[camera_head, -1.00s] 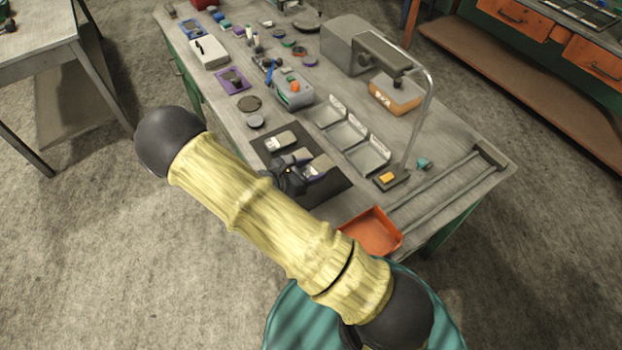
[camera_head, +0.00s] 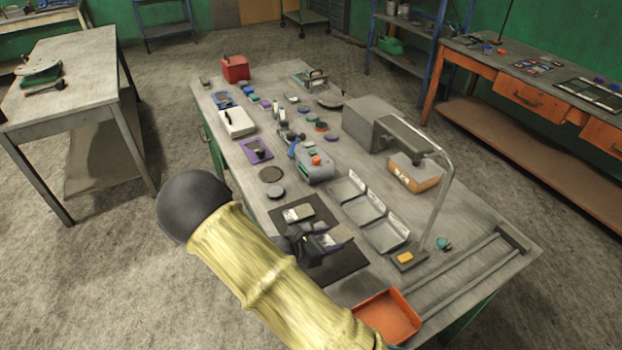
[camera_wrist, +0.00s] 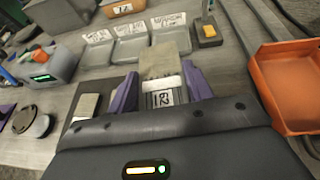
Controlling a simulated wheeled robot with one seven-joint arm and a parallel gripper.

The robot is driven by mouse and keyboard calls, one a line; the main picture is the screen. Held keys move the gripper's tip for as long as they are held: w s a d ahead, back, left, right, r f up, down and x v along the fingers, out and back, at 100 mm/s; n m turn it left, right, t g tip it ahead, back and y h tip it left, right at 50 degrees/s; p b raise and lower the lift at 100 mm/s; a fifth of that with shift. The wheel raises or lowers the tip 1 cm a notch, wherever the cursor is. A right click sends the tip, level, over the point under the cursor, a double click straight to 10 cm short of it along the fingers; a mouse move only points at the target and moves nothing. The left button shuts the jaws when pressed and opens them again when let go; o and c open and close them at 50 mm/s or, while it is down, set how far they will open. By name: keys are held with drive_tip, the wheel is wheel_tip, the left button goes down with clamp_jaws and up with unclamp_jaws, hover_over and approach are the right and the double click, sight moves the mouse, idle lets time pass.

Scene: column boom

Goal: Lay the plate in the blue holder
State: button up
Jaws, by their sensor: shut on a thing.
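My gripper (camera_head: 325,239) is over the dark mat on the bench, its purple fingers closed on a grey, flat-looking piece with a white label, which I take to be the plate (camera_wrist: 161,64). In the wrist view the piece lies between the two fingers (camera_wrist: 160,84), its label facing the camera. I cannot tell whether it touches the mat. A small blue flat frame (camera_head: 223,99) near the bench's far left end may be the blue holder; it is too small to be sure.
A similar labelled block (camera_head: 298,213) lies on the dark mat (camera_head: 337,265) beside my gripper. Grey trays (camera_head: 366,209), an orange tray (camera_head: 388,317), a lamp (camera_head: 445,190) and a grey-green device (camera_head: 315,167) stand around. Small items crowd the far bench.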

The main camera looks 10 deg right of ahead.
sight(334, 243)
drive_tip(key=shift+d+f+n+t, duration=0.15)
drive_tip(key=shift+f+n+t, duration=0.15)
drive_tip(key=shift+f, duration=0.2)
drive_tip(key=f+n+t, duration=0.1)
drive_tip(key=f, duration=0.1)
drive_tip(key=f+y, duration=0.1)
drive_tip(key=f, duration=0.1)
drive_tip(key=s+f+n+t+y, duration=0.1)
drive_tip(key=f, duration=0.1)
drive_tip(key=shift+s+d+f+n+t, duration=0.1)
drive_tip(key=shift+d+f+n+t, duration=0.1)
drive_tip(key=shift+n+t, duration=0.1)
drive_tip(key=shift+r, duration=0.1)
drive_tip(key=r+n+t+y+p, duration=0.1)
drive_tip(key=r+p, duration=0.2)
drive_tip(key=r+n+t+y+p, duration=0.1)
drive_tip(key=r+p, duration=0.3)
drive_tip(key=r+n+y+p, duration=0.1)
drive_tip(key=r+p, duration=0.2)
drive_tip(key=shift+d+r+n+t, duration=0.3)
drive_tip(key=shift+r+t, duration=0.1)
drive_tip(key=shift+a+r+n+y+p, duration=0.25)
drive_tip(key=shift+r+n+y+p, duration=0.2)
drive_tip(key=shift+p, duration=0.4)
drive_tip(key=shift+f, duration=0.1)
